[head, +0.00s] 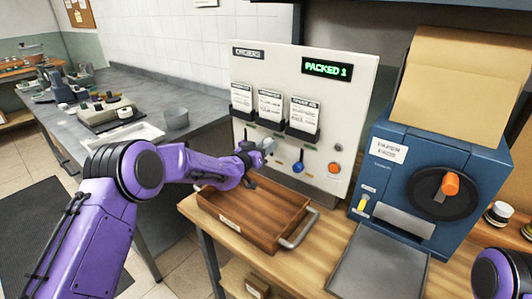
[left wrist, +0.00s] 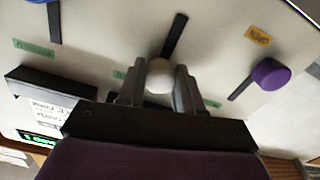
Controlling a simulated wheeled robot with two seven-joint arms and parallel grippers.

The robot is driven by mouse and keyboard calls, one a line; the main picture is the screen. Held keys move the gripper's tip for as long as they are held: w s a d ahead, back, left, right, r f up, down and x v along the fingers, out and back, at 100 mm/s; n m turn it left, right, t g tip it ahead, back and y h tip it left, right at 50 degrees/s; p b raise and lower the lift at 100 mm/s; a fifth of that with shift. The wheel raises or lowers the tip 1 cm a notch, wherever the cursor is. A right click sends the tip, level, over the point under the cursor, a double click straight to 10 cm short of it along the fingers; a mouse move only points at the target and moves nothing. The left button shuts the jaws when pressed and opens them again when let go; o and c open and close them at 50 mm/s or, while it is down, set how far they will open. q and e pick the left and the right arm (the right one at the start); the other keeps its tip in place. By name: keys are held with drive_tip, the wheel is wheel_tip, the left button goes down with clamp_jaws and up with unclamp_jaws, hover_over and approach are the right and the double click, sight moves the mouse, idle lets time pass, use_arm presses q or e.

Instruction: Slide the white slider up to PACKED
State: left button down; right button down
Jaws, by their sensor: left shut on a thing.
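The white slider (left wrist: 159,75) is a round knob on the pale panel (head: 352,90). My left gripper (head: 265,148) is shut on it; in the left wrist view the gripper's two fingers (left wrist: 159,88) flank the knob. That view is turned over, with the panel's display at its bottom. The knob sits at the display-side end of the visible dark slot (left wrist: 174,36), close to a green label (left wrist: 120,75). The label's words are too small to read. In the head view my gripper largely hides the knob. My right gripper is not in view.
The display (head: 327,69) reads PACKED 1. A purple knob (left wrist: 270,72) and a blue knob (head: 298,168) sit on neighbouring slots. An orange button (head: 335,168) is further right. A wooden tray (head: 233,222) lies below my left gripper, with a blue machine (head: 440,160) to the right.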

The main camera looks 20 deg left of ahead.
use_arm(q)
drive_tip(key=shift+w+r, duration=0.1)
drive_tip(key=shift+r, duration=0.25)
drive_tip(key=c, duration=0.7)
unclamp_jaws()
drive_tip(key=shift+c, duration=0.2)
drive_tip(key=shift+f, duration=0.1)
drive_tip(key=b+v, duration=0.2)
drive_tip(key=v, duration=0.8)
drive_tip(key=shift+s, duration=0.35)
drive_tip(key=shift+a, duration=0.1)
